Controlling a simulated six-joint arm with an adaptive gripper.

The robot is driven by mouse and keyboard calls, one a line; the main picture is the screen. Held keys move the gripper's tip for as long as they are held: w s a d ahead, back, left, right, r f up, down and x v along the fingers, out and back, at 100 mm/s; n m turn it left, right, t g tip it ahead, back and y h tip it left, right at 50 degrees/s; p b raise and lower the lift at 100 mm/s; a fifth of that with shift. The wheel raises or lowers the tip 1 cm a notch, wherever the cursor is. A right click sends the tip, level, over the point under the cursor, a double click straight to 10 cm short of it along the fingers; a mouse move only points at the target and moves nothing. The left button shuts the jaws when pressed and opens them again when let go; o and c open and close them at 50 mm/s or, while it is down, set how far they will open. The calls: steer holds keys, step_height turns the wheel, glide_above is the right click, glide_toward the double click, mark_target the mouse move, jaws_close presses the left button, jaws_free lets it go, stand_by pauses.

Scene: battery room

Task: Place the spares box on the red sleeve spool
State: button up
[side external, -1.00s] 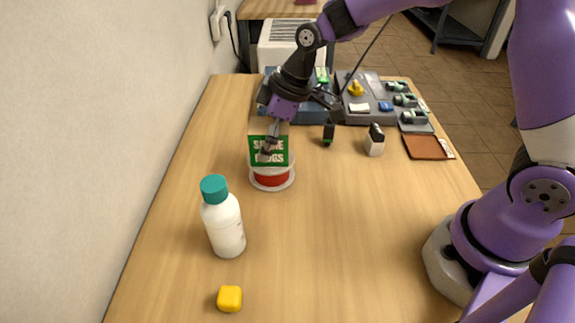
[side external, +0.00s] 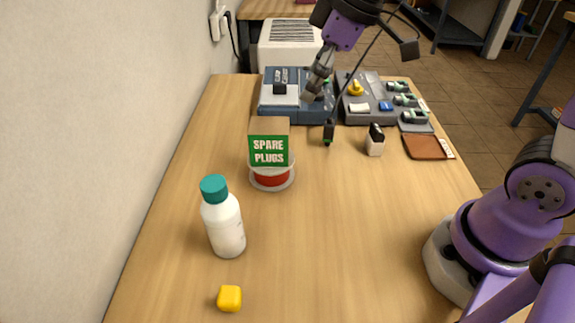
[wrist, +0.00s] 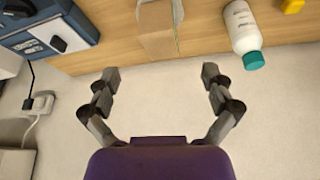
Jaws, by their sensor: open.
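The spares box (side external: 269,148), green-fronted with "SPARE PLUGS" on it and a brown cardboard top, rests upright on the red sleeve spool (side external: 271,179). The spool stands on the table with its pale lower flange and part of its red core showing below the box. In the wrist view the box (wrist: 157,29) is at the top, with a bit of the spool's pale flange beside it. My gripper (side external: 313,97) is open and empty, raised up and behind the box, apart from it. Its spread fingers show in the wrist view (wrist: 159,72).
A white bottle with a teal cap (side external: 224,222) and a yellow block (side external: 229,298) stand nearer the camera. A blue charger unit (side external: 284,113), a grey tray of parts (side external: 377,104) and a brown pad (side external: 426,147) lie at the back. The middle right of the table is clear.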

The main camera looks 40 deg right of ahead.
steer(key=s+d+f+m+t+h, duration=0.1)
steer(key=s+d+m, duration=0.1)
steer(key=s, duration=0.3)
steer(key=s+d+f+m+h, duration=0.1)
steer(key=s+d+m, duration=0.1)
steer(key=s+m, duration=0.2)
steer(key=shift+s+d+m+t+h, duration=0.3)
steer(key=shift+s+d+m+t, duration=0.1)
steer(key=shift+s, duration=0.35)
